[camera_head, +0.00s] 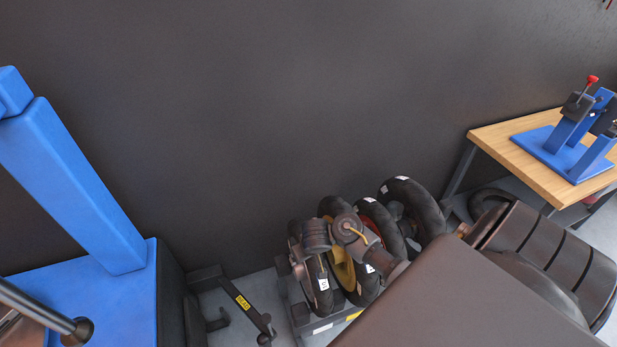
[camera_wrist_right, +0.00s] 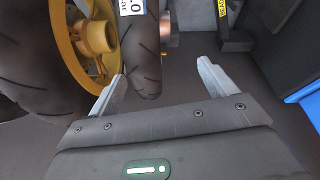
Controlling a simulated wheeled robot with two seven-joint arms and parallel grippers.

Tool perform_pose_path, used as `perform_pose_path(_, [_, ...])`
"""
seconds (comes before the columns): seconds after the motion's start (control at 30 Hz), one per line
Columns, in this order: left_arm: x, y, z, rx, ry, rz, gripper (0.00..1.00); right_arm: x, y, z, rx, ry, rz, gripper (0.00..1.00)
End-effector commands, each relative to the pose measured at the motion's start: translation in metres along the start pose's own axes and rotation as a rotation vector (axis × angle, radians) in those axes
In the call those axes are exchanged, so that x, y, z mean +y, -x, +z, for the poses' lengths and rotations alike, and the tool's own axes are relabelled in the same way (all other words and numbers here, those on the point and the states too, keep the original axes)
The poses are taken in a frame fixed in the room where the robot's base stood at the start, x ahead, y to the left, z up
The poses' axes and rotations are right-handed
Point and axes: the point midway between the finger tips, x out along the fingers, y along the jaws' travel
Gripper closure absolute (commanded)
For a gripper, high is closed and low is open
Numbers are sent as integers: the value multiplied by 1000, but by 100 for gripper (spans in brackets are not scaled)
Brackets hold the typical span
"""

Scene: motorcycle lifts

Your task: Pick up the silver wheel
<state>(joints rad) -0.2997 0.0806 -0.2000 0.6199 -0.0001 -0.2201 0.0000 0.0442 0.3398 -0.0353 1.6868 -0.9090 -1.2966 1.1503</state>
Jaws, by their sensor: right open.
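Several wheels stand side by side on a low rack in the head view. The leftmost tyre (camera_head: 321,284) has a white label, and my right arm partly covers it; I cannot make out its rim colour. The rightmost wheel (camera_head: 421,205) shows a greyish rim, partly hidden. I cannot tell for sure which one is the silver wheel. In the right wrist view my right gripper (camera_wrist_right: 162,70) is open and empty. A labelled tyre (camera_wrist_right: 141,50) lies ahead, between the finger directions, close to the left finger. My left gripper is not in view.
A yellow-rimmed wheel (camera_wrist_right: 95,38) stands close on the left in the wrist view. A black stand with a yellow label (camera_head: 243,302) is left of the rack. A blue lift (camera_head: 110,290) is far left, a wooden table (camera_head: 500,150) at right. A dark wall is behind.

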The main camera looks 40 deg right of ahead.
Motion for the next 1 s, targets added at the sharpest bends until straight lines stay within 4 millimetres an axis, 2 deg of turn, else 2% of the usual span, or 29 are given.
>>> perform_pose_path(0.03, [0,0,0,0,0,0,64,10,-2,-15,-6,-31,5,16])
perform_pose_path(0.1, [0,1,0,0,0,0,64,21,-5,-29,-22,-83,5,16])
perform_pose_path(0.2, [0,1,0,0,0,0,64,33,-7,-42,-45,-145,2,16])
perform_pose_path(0.3, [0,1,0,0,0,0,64,39,-7,-48,-59,-178,2,16])
perform_pose_path(0.47, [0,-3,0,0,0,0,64,40,-11,-47,-65,-188,1,16])
perform_pose_path(0.63, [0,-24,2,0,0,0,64,40,-39,-44,-65,-186,2,16])
perform_pose_path(0.8, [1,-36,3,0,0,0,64,40,-59,-43,-64,-187,1,16])
perform_pose_path(1.0, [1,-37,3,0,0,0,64,39,-63,-44,-63,-186,1,16])
